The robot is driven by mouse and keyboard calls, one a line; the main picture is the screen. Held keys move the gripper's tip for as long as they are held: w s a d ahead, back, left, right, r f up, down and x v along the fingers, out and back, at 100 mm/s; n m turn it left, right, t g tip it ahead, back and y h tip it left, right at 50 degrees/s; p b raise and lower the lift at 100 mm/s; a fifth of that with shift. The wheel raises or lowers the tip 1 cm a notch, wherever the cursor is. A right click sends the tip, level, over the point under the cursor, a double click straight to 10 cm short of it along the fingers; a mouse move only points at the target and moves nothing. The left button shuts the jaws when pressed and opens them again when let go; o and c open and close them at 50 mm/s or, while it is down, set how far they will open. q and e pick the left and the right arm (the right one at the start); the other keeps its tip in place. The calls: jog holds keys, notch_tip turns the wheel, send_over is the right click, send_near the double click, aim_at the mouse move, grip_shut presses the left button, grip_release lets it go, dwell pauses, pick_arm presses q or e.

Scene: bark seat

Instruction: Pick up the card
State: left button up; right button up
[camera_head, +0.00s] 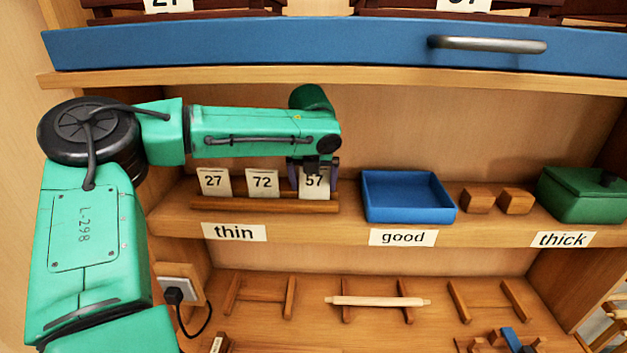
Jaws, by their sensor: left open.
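Three white number cards stand in a wooden rack (250,205) on the middle shelf: card 27 (214,182), card 72 (262,183) and card 57 (314,184). My left arm comes in from the left above the rack. My left gripper (314,172) points down at card 57, with its fingers at the card's upper edge and sides. The fingers are open; contact with the card cannot be told. The top of card 57 is partly hidden by the gripper. My right gripper is not in view.
A blue drawer with a handle (487,44) spans above. Below are wooden stands with a rod (378,301).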

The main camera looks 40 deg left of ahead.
pick_arm(q)
jog(key=shift+s, duration=0.3)
jog(key=shift+s+r, duration=0.1)
jog(key=shift+r, duration=0.05)
jog(key=c, duration=1.4)
jog(key=shift+d, duration=0.1)
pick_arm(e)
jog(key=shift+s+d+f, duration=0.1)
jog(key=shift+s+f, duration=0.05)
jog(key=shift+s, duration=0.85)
